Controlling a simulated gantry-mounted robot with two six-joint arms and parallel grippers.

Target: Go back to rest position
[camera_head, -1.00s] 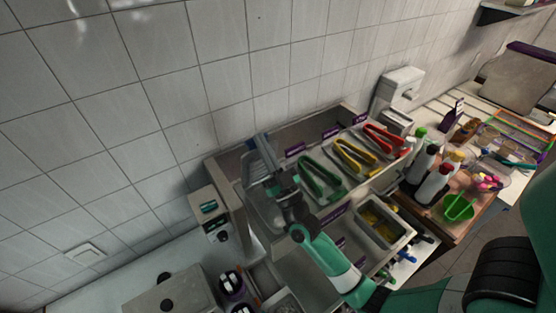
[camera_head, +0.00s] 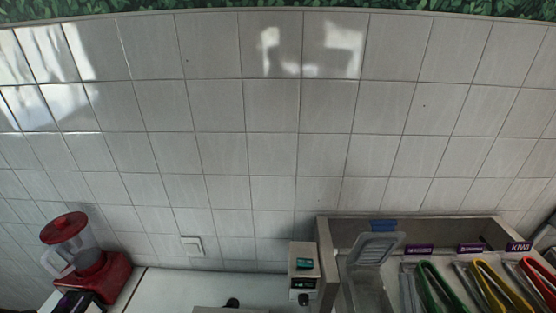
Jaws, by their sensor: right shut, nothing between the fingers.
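Neither of my grippers can be made out in the head view, and no arm link shows clearly. The view is mostly the white tiled wall (camera_head: 270,105). At the lower right is a metal topping station (camera_head: 329,262).
A red blender (camera_head: 100,275) stands at the lower left on the white counter (camera_head: 180,287). A small dispenser box (camera_head: 304,270) stands left of the station. Purple labels (camera_head: 420,249) line the station's back. Green foliage (camera_head: 280,10) runs along the top.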

